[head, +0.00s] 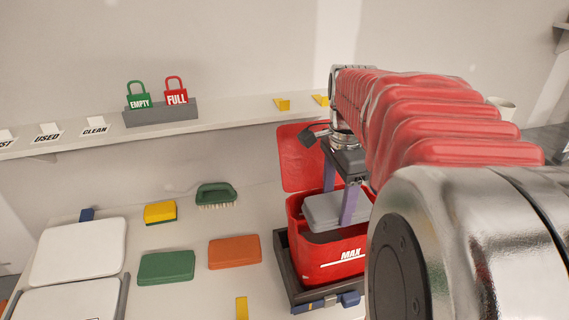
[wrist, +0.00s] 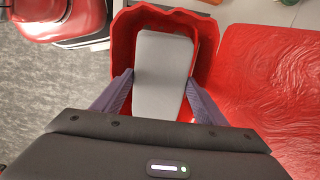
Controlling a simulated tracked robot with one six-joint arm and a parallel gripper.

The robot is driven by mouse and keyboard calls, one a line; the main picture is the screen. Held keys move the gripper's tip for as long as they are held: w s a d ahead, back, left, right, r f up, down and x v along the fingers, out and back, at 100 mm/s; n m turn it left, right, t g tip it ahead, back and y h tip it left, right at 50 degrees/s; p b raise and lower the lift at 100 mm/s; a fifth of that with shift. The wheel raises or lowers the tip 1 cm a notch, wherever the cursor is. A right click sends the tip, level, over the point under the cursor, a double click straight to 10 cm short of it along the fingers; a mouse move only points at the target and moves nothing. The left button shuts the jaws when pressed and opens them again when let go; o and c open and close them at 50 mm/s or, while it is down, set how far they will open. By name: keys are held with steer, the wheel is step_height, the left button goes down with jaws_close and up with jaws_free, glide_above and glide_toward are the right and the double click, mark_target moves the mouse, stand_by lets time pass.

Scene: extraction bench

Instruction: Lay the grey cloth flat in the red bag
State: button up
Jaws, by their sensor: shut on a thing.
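The red bag (head: 332,262) stands open in a dark tray, with MAX on its front and its red flap (head: 302,158) raised at the back. The bag also shows in the wrist view (wrist: 121,47). The grey cloth (head: 322,211) is a folded, flat block at the bag's mouth. In the wrist view the cloth (wrist: 162,80) lies within the bag's opening. My gripper (head: 342,205) points down over the bag, its purple fingers on either side of the cloth, shut on it. How deep the bag is under the cloth is hidden.
The dark tray (head: 296,284) surrounds the bag's base. Green (head: 166,266) and orange (head: 235,251) folded cloths, a green brush (head: 216,195) and a yellow sponge (head: 159,212) lie to the left. A shelf (head: 215,118) with EMPTY and FULL padlock signs runs behind.

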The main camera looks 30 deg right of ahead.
steer(key=shift+f, duration=1.05)
steer(key=o, duration=1.2)
steer(key=shift+c, duration=0.2)
steer(key=shift+r, duration=0.1)
step_height(320, 180, up, 14)
steer(key=shift+f, duration=0.25)
